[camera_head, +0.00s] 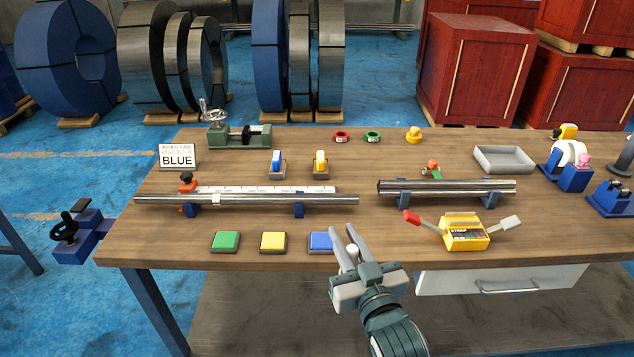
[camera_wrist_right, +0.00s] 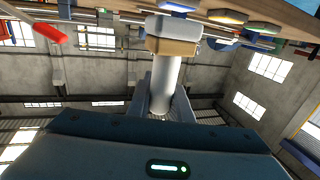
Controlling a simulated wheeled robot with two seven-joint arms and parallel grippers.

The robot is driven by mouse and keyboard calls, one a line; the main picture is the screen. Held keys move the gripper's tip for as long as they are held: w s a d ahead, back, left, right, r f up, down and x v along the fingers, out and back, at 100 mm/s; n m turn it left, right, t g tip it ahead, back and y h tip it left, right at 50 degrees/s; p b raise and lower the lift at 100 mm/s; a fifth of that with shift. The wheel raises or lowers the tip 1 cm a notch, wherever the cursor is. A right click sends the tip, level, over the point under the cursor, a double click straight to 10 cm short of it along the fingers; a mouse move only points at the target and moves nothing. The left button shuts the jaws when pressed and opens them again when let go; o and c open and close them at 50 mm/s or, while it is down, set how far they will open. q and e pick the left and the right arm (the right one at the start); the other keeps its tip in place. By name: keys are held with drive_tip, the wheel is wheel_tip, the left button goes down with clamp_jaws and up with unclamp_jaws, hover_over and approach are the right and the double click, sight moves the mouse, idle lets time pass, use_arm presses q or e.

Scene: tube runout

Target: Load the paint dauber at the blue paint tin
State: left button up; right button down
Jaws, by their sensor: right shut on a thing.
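My right gripper (camera_head: 352,240) is beside the right edge of the blue paint tin (camera_head: 320,241) near the table's front edge. In the right wrist view it (camera_wrist_right: 164,95) is shut on the paint dauber's white handle (camera_wrist_right: 166,82). The dauber has a tan block and a pale pad (camera_wrist_right: 172,29) at its far end. A blue shape, seemingly the blue tin (camera_wrist_right: 180,6), shows just beyond the pad; I cannot tell whether they touch. In the head view the fingers mostly hide the dauber. My left gripper is not in view.
Yellow (camera_head: 273,242) and green (camera_head: 225,242) tins stand left of the blue one. A sign (camera_head: 177,156) reads BLUE. Steel tubes (camera_head: 245,200) (camera_head: 445,187) lie behind on supports. A yellow strap tool (camera_head: 465,236) with raised handles stands to the right.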

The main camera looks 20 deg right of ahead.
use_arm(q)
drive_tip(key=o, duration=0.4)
use_arm(e)
drive_tip(key=shift+w, duration=0.15)
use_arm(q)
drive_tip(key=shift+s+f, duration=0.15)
use_arm(e)
drive_tip(key=w+a+r+n+t+y, duration=0.1)
drive_tip(key=w+a+r+n, duration=0.1)
drive_tip(key=w, duration=0.4)
drive_tip(key=w+a+r+n+t+y, duration=0.1)
drive_tip(key=w+r+n, duration=0.1)
drive_tip(key=w, duration=0.4)
drive_tip(key=shift+w+a+r+n+y, duration=0.3)
drive_tip(key=shift+a+r+n+y, duration=0.1)
drive_tip(key=shift+r, duration=0.35)
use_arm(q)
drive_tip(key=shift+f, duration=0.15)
use_arm(e)
drive_tip(key=shift+f, duration=0.15)
